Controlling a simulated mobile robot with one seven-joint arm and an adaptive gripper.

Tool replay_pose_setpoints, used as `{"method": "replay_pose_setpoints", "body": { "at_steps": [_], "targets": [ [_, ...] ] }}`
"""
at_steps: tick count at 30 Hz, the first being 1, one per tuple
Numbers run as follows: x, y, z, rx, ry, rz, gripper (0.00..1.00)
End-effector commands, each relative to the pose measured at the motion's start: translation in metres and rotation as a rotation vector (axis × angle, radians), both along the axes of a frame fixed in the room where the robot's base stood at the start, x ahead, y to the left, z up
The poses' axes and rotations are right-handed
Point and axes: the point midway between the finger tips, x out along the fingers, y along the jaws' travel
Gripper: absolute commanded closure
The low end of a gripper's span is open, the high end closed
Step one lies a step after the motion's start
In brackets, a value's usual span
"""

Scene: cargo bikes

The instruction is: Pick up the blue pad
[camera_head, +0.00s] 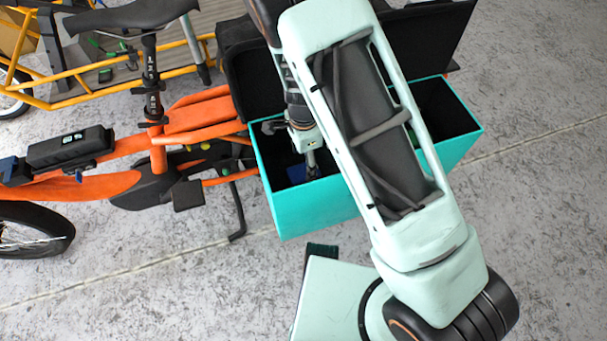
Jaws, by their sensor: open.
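A blue pad (297,173) shows as a small blue patch inside the left part of the teal cargo box (310,212). Most of it is hidden by the box wall and my gripper. My gripper (299,155) reaches down into the box opening, just above and beside the blue pad. It is open, with nothing seen between its fingers. Whether a finger touches the pad cannot be told from this view. My arm crosses over the box and hides its middle.
The box's black lid (425,35) stands open at the back. An orange cargo bike (160,150) stands to the left, its black saddle (130,17) above. A yellow-framed bike (75,75) is behind. Grey floor (545,220) is clear on the right.

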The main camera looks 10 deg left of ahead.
Motion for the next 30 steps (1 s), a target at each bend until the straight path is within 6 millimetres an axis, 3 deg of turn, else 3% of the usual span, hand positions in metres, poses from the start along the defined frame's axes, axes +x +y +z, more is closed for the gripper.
{"method": "replay_pose_setpoints", "body": {
  "at_steps": [14,22,30],
  "targets": [
    [-0.003,0.001,-0.058,0.001,0.001,0.000,0.36],
    [-0.003,0.001,-0.059,0.002,-0.001,0.000,0.36],
    [-0.003,0.001,-0.059,0.002,-0.001,0.000,0.66]
  ]
}}
